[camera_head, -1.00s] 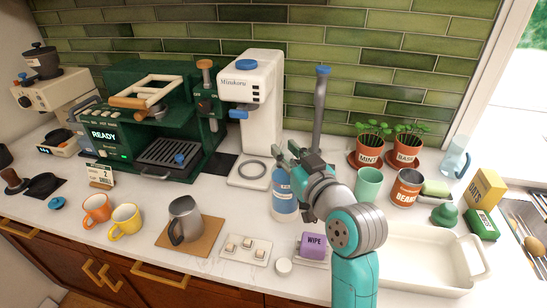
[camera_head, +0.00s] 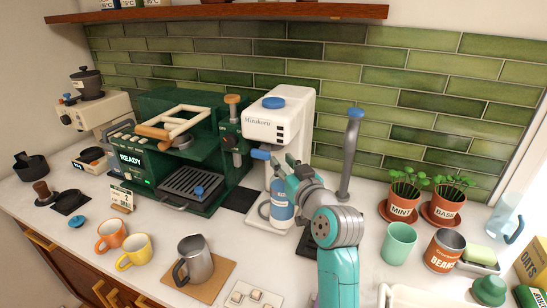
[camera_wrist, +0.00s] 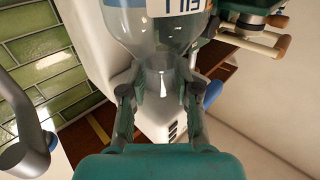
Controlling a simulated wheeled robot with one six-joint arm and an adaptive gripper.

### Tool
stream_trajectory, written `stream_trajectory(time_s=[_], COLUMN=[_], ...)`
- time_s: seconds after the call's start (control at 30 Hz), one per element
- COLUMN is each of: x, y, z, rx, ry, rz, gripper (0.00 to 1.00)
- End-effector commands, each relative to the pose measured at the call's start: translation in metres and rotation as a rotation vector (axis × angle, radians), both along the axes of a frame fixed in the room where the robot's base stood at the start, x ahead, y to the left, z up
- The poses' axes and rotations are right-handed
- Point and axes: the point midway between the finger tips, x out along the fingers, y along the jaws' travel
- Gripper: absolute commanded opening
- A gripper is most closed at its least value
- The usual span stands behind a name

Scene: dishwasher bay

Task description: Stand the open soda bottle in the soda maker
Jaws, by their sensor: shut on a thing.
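The soda bottle (camera_head: 281,203), clear blue with a white label, stands about upright in front of the white soda maker (camera_head: 283,125). My gripper (camera_head: 287,178) is shut on the bottle's upper part. In the wrist view the fingers (camera_wrist: 160,88) pinch its clear neck, with the label (camera_wrist: 183,8) at the top edge. The bottle overlaps the right part of the soda maker's base plate (camera_head: 254,217), where a grey ring shows. I cannot tell whether the bottle's foot touches the plate. The white soda maker body (camera_wrist: 90,45) also shows behind the bottle in the wrist view.
A green coffee machine (camera_head: 150,130) stands left of the soda maker. A grey post with a blue top (camera_head: 350,155) rises close right of my gripper. A steel jug (camera_head: 196,262) stands in front on a brown mat. A green cup (camera_head: 398,243) and potted herbs are at right.

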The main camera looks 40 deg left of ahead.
Motion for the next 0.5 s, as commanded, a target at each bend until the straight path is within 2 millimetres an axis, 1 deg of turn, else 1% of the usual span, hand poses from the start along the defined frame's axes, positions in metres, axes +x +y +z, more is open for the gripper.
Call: stream_trajectory(time_s=[0.03,0.1,0.37,0.5], x=[0.005,0.010,0.018,0.025], y=[0.009,0.017,0.030,0.041], z=[0.002,0.001,0.001,0.001], rx=[0.000,0.000,0.001,0.000], ry=[-0.001,-0.001,-0.002,-0.001], rz=[0.001,0.001,0.000,0.000], gripper=[0.00,0.00,0.00,0.00])
